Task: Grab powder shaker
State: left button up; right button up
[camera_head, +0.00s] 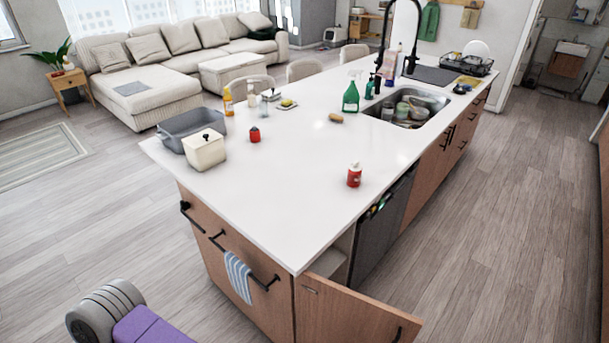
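A small red container with a white top and a pale label (354,176) stands upright near the right edge of the white island countertop (290,185). It looks like the powder shaker, but its label is too small to read. Nothing touches it, and the counter around it is clear. A smaller red item (255,135) stands farther left, beside a cream box. Neither of my grippers is in view.
A cream box (205,150) and grey tub (190,127) stand at the left end. A green spray bottle (351,97) stands by the sink (408,107), which holds dishes. An open cabinet door (345,315) juts out at the near corner.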

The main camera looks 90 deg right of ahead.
aim_at(353, 178)
jog(key=i, duration=1)
jog(key=z, duration=2.55)
